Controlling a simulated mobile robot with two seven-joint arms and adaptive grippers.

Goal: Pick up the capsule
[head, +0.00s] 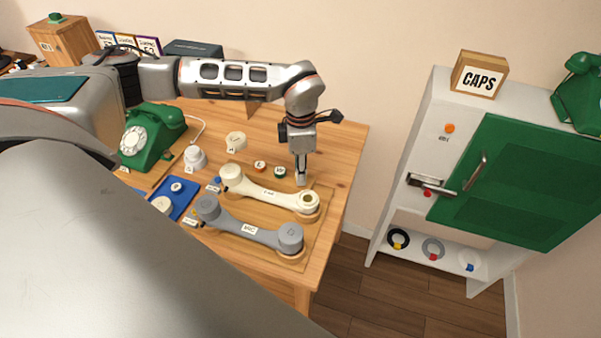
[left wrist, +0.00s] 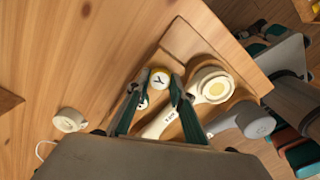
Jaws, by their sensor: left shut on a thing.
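My left gripper (head: 301,180) points down over the right part of the wooden desk, beside the cream handset's right end. In the left wrist view its dark green fingers are shut on a small round capsule (left wrist: 159,77) with a pale face, a black letter like Y and a yellow rim. In the head view the fingers hide this capsule. Two other small round capsules, one orange (head: 260,167) and one green (head: 280,171), lie to the left of the gripper. The cream handset (head: 268,190) lies on a wooden tray, its right end open. My right gripper is not in view.
A grey handset (head: 248,231) lies in front of the cream one. A blue tray (head: 182,205), a white cap (head: 195,158), a cream ring (head: 236,141) and a green dial phone (head: 151,136) stand further left. A white cabinet with a green door (head: 500,180) stands right, beyond a floor gap.

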